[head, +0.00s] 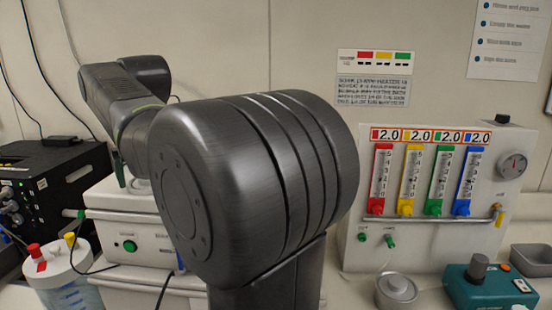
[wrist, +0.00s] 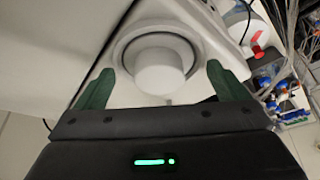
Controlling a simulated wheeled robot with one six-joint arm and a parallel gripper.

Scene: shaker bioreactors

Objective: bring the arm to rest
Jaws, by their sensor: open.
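My gripper (wrist: 157,88) shows in the wrist view with its two green fingers spread wide apart. It is open, and nothing is held between the fingers. A white round knob or cap (wrist: 157,70) in a dark ring on a white housing lies beyond and between the fingers; I cannot tell how far off it is. In the head view my arm fills the middle and reaches back to the left, over the white equipment.
A flow-meter panel (head: 421,225) stands at the right. A teal device (head: 490,288) and a grey dish (head: 396,290) sit before it. A black box (head: 62,185), a white unit (head: 125,222) and a lidded vessel (head: 60,275) stand at the left. Tubes (wrist: 288,40) hang at the wrist view's right.

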